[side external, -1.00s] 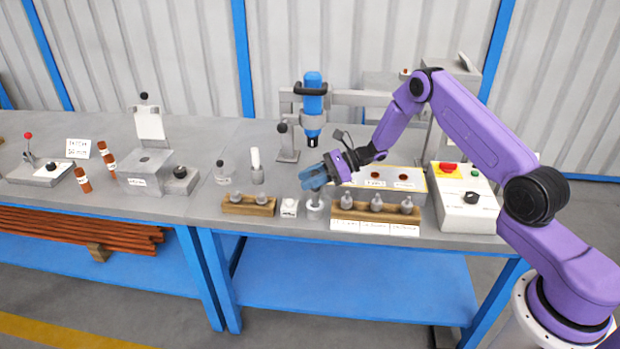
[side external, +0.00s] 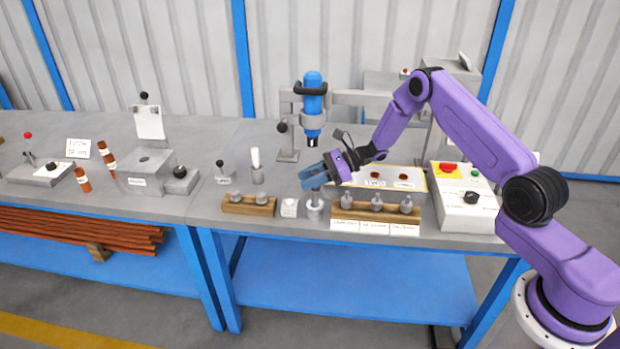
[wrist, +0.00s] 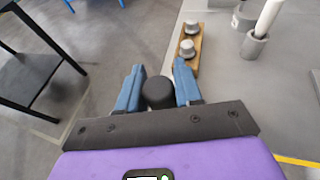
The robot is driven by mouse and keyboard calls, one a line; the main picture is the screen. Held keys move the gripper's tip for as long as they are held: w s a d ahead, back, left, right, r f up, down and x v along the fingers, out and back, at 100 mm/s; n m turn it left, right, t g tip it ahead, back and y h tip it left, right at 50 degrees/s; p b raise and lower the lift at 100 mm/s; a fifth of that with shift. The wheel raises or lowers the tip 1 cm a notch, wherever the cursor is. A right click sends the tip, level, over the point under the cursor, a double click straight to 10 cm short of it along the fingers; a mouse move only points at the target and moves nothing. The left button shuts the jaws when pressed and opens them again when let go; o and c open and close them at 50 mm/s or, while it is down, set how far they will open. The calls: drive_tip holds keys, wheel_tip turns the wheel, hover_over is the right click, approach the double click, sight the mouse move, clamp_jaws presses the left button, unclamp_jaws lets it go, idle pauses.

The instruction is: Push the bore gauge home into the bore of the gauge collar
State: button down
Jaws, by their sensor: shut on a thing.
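My gripper (side external: 313,178) is over the work table, its blue fingers closed on the bore gauge. In the wrist view the gauge's dark round knob (wrist: 158,92) sits between the two fingertips (wrist: 158,84). In the side view a short grey part of the gauge shows below the fingers, above the gauge collar (side external: 314,211). The collar is a light grey cylinder standing upright on the table. The gauge's lower end is at or near the collar's mouth; how deep it sits cannot be told. The collar is hidden in the wrist view.
Wooden racks with grey knobbed pieces stand left (side external: 248,205) and right (side external: 375,208) of the collar. A small white block (side external: 289,207) is close on its left. A control box (side external: 464,205) stands right, and a blue-topped device (side external: 313,105) behind.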

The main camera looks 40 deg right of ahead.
drive_tip(key=shift+f, duration=2.3)
drive_tip(key=c, duration=0.7)
unclamp_jaws()
drive_tip(key=shift+f, duration=0.1)
drive_tip(key=v, duration=1.7)
drive_tip(key=shift+s+d, duration=0.1)
drive_tip(key=shift+d, duration=0.05)
